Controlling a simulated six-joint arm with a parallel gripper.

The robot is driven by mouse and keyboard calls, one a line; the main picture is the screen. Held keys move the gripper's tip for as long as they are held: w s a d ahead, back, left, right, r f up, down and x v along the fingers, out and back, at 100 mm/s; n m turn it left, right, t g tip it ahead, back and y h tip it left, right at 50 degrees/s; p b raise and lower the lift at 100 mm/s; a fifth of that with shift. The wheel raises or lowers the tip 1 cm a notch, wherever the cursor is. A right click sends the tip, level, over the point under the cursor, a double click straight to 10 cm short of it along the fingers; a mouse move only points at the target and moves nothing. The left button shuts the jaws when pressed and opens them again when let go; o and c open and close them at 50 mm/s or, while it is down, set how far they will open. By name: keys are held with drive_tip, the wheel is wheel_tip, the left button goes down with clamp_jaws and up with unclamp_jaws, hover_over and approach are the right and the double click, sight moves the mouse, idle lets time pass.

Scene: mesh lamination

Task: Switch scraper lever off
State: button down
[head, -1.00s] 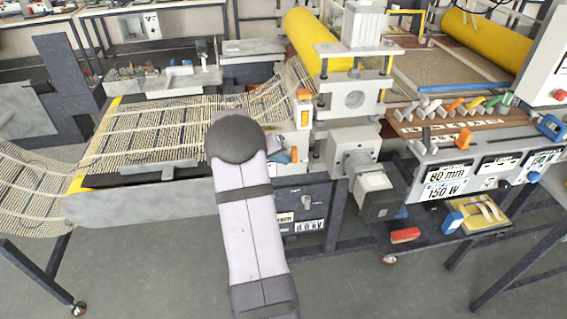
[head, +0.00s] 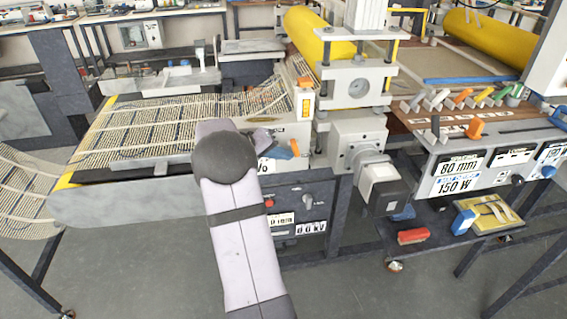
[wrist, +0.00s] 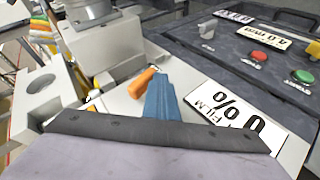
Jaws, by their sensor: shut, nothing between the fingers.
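A small orange lever (wrist: 142,82) stands on the pale panel beside the "FILM" and "0 %" label in the wrist view. It also shows in the head view (head: 295,148), just right of my arm. I take it to be the scraper lever, but no readable label confirms this. My gripper (wrist: 158,76) has blue fingers, shut and empty, with their tips right beside the orange handle. I cannot tell whether they touch it. In the head view my gripper (head: 284,152) is small and partly hidden by my own arm.
A dark control box (wrist: 240,60) with red and green buttons lies right of the lever. A grey machine block (wrist: 40,95) stands to its left. In the head view, a mesh web (head: 190,125) lies at left and a row of coloured levers (head: 465,97) at right.

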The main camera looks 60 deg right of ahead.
drive_tip(key=f+n+g+h+b, duration=0.1)
drive_tip(key=h+b, duration=0.1)
drive_tip(key=b, duration=0.5)
drive_tip(key=f+g+h+b, duration=0.1)
drive_tip(key=h+b, duration=0.1)
drive_tip(key=b, duration=0.5)
drive_tip(key=s+d+f+n+g+h+b, duration=0.1)
drive_tip(key=g+h+b, duration=0.1)
drive_tip(key=b, duration=0.6)
drive_tip(key=shift+f+n+h, duration=0.15)
drive_tip(key=shift+n+h, duration=0.15)
drive_tip(key=shift+h, duration=0.3)
drive_tip(key=h+b, duration=0.1)
drive_tip(key=n+b, duration=0.1)
drive_tip(key=b, duration=0.1)
drive_tip(key=shift+s+d+g+h, duration=0.25)
drive_tip(key=shift+g+h, duration=0.05)
drive_tip(key=shift+h, duration=0.1)
drive_tip(key=shift+s+d+b, duration=0.1)
drive_tip(key=shift+b, duration=0.9)
drive_tip(key=shift+s+d+r+b, duration=0.15)
drive_tip(key=shift+r+b, duration=0.05)
drive_tip(key=shift+b, duration=0.25)
drive_tip(key=shift+f, duration=0.15)
